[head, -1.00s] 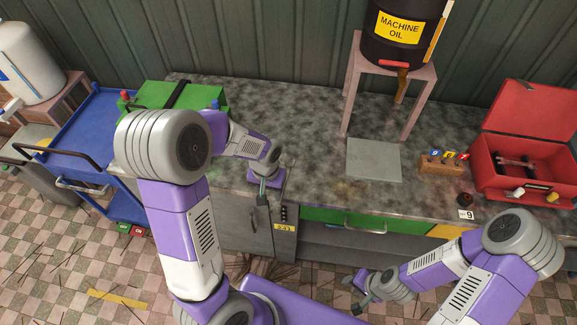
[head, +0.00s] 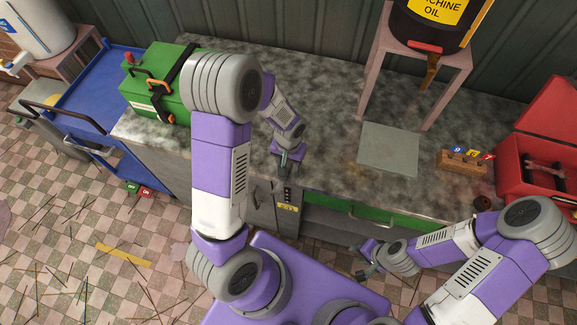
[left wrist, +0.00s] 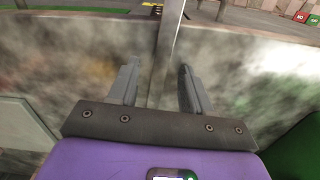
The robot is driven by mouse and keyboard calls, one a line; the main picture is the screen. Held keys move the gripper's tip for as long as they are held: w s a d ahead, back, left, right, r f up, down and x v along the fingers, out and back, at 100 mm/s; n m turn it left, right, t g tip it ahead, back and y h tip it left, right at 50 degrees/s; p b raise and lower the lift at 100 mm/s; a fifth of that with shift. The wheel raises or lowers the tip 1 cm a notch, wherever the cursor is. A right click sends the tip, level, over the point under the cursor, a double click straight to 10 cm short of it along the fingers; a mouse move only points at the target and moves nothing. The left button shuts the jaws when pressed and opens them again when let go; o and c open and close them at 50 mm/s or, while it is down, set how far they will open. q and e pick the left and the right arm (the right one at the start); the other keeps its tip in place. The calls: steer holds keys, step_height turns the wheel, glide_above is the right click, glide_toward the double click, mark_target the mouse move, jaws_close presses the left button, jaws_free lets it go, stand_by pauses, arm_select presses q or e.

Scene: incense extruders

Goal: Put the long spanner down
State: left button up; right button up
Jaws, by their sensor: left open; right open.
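A grey metal bar (left wrist: 166,40), which looks like the long spanner, runs from the top of the left wrist view across the bench edge to between my left fingers. I cannot tell its ends or whether it touches a finger. My left gripper (head: 284,164) is open over the front edge of the stone-topped bench, and its parted fingers show in the left wrist view (left wrist: 159,70). In the head view I cannot make out the spanner. My right gripper (head: 366,265) is open and empty in front of the bench.
A green box (head: 157,95) stands on the bench at the left. A grey plate (head: 389,149), a wooden block with coloured tags (head: 462,161) and a red toolbox (head: 540,172) are at the right. An oil drum (head: 428,27) stands on a pink stand. The bench (head: 325,115) is clear behind my left gripper.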

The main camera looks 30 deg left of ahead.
arm_select(q)
jaws_close()
stand_by(0.4)
